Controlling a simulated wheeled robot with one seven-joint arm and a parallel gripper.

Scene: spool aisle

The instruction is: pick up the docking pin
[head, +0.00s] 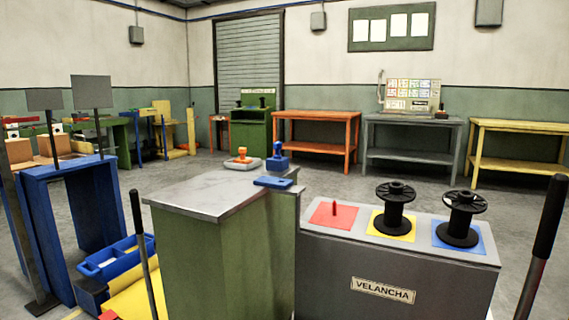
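A small red pin (334,208) stands upright on the red square (322,219) at the left of the grey cart top (405,245). It is the only pin-like thing I can make out, but I cannot tell for certain that it is the docking pin. Two black spools stand to its right, one (394,210) on a yellow square and one (461,217) on a blue square. My gripper is not in view.
A green cabinet (215,255) adjoins the cart's left side, holding an orange-knobbed item (242,160) and a blue-knobbed item (277,160). Black-gripped bars rise at left (139,235) and right (545,235). Orange (317,116), grey and yellow tables line the back wall; floor before them is clear.

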